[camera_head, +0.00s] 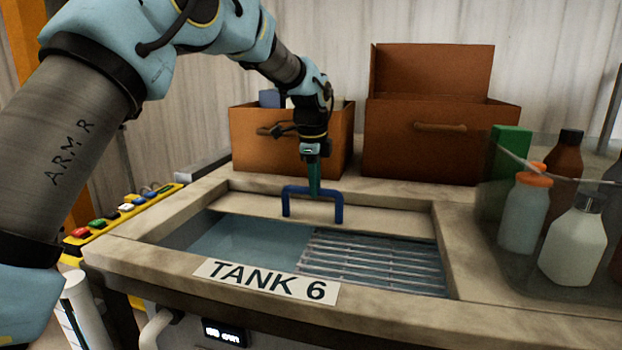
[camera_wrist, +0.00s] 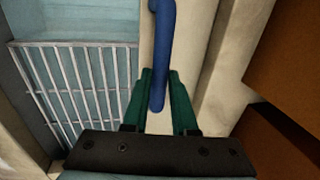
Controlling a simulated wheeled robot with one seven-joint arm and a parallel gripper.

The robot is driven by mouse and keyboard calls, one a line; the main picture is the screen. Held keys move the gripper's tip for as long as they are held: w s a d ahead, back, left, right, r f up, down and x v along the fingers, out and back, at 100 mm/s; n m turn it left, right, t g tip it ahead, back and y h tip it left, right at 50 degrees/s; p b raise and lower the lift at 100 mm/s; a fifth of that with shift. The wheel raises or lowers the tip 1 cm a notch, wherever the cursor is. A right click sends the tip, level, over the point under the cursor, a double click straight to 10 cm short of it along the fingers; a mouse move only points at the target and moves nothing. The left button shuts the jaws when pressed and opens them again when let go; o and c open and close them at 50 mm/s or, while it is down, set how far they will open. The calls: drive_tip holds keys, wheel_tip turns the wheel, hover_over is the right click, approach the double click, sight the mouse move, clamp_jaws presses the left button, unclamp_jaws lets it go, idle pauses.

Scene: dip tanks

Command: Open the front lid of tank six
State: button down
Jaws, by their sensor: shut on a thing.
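Tank six (camera_head: 375,308) bears a "TANK 6" label (camera_head: 265,282) on its front rim. Its beige lid (camera_head: 385,219) lies as a strip along the back of the opening, so the front part stands uncovered, showing bluish liquid (camera_head: 245,242) and a metal grate (camera_head: 380,262). A blue handle (camera_head: 287,200) stands on the lid. My gripper (camera_head: 314,192) points down and is shut on the handle's top bar. In the wrist view, the green fingers (camera_wrist: 164,100) sit on both sides of the blue handle (camera_wrist: 162,50), with the grate (camera_wrist: 85,85) to the left.
Two brown boxes (camera_head: 250,145) (camera_head: 440,150) stand behind the tank. Several bottles (camera_head: 573,240) and a green container (camera_head: 508,150) stand on the right behind a clear panel. A yellow strip with coloured buttons (camera_head: 125,215) lies along the left.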

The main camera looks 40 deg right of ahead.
drive_tip(key=shift+w+d, duration=0.55)
drive_tip(key=shift+d, duration=0.25)
drive_tip(key=c, duration=0.7)
unclamp_jaws()
wheel_tip(320, 180, up, 11)
drive_tip(key=s+a+b, duration=0.1)
drive_tip(key=a+b, duration=0.1)
drive_tip(key=shift+f, duration=0.15)
drive_tip(key=shift+s+d, duration=0.1)
